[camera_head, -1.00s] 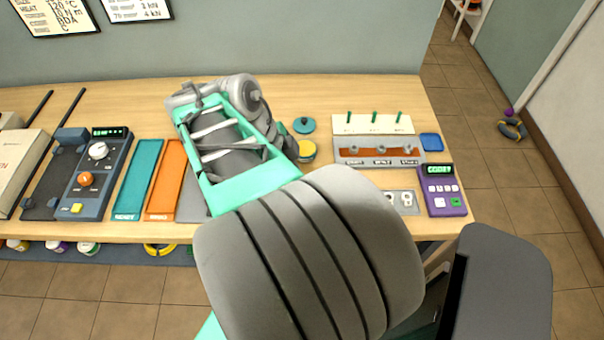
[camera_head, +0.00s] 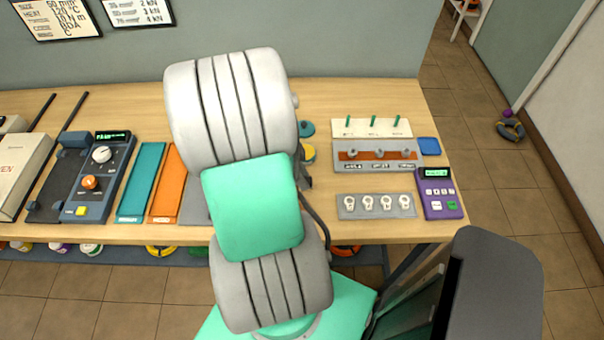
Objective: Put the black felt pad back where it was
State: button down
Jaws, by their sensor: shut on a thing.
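I cannot make out the black felt pad in the head view. My arm stands across the middle of the bench and hides the surface behind it. My gripper is hidden behind the arm's grey and green links, so its jaws and anything in them do not show. Only a small dark part shows at the arm's right edge, and I cannot tell what it is.
On the bench, left, are a blue control unit (camera_head: 101,175), a teal strip (camera_head: 141,183) and an orange strip (camera_head: 167,183). Right are a slotted grey block (camera_head: 378,154), a grey plate with round sockets (camera_head: 376,206), a blue square (camera_head: 428,147) and a purple keypad (camera_head: 439,192).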

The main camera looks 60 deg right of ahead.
jog(key=shift+f, duration=0.1)
jog(key=c, duration=1.6)
grip_release()
jog(key=shift+f, duration=0.1)
jog(key=shift+c, duration=0.2)
jog(key=o, duration=0.5)
jog(key=shift+c, duration=0.2)
